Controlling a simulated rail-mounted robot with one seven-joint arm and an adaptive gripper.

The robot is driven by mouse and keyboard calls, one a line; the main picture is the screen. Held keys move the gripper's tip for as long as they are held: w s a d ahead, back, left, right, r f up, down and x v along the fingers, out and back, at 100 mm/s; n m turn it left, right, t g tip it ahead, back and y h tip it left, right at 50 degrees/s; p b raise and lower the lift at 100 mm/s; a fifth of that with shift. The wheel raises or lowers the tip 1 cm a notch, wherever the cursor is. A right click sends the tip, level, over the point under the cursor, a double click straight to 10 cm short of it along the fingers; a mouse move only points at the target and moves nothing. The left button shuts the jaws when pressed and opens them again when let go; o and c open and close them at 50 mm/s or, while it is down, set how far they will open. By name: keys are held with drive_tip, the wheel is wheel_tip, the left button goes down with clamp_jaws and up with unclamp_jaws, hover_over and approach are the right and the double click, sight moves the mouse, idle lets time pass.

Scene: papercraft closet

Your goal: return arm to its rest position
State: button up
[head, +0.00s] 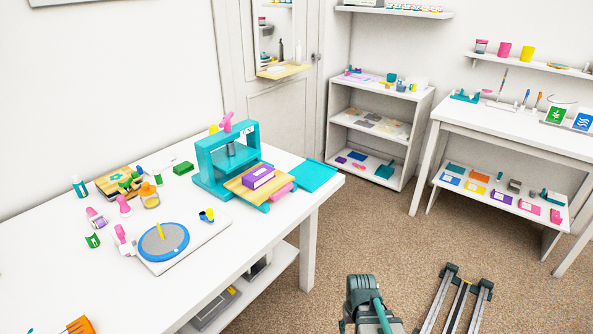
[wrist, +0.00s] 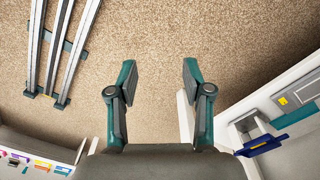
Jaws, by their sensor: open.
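My gripper (wrist: 158,75) shows in the wrist view with its two teal and dark fingers spread apart. Nothing is between them; only brown carpet (wrist: 158,30) lies beyond. Part of my arm (head: 367,305) shows at the bottom of the head view, over the carpet to the right of the long white table (head: 60,255). My gripper's fingers cannot be clearly made out in the head view.
The table holds a teal press (head: 226,160), a blue turntable (head: 164,242) and several small bottles. Metal rails (head: 455,300) lie on the floor, right of my arm. A white shelf unit (head: 422,125) and a white desk (head: 520,130) stand behind. Carpet between is clear.

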drive_tip(key=s+f+g+b, duration=0.4)
drive_tip(key=s+f+b, duration=0.1)
drive_tip(key=s+f, duration=0.95)
drive_tip(key=s+f+g+b, duration=0.5)
drive_tip(key=s+f, duration=0.7)
drive_tip(key=s, duration=0.6)
drive_tip(key=w+r+t+p, duration=0.2)
drive_tip(key=w+r+p, duration=0.1)
drive_tip(key=r+p, duration=1.2)
drive_tip(key=p, duration=0.2)
drive_tip(key=shift+w+a+r+p, duration=0.15)
drive_tip(key=shift+r+p, duration=0.25)
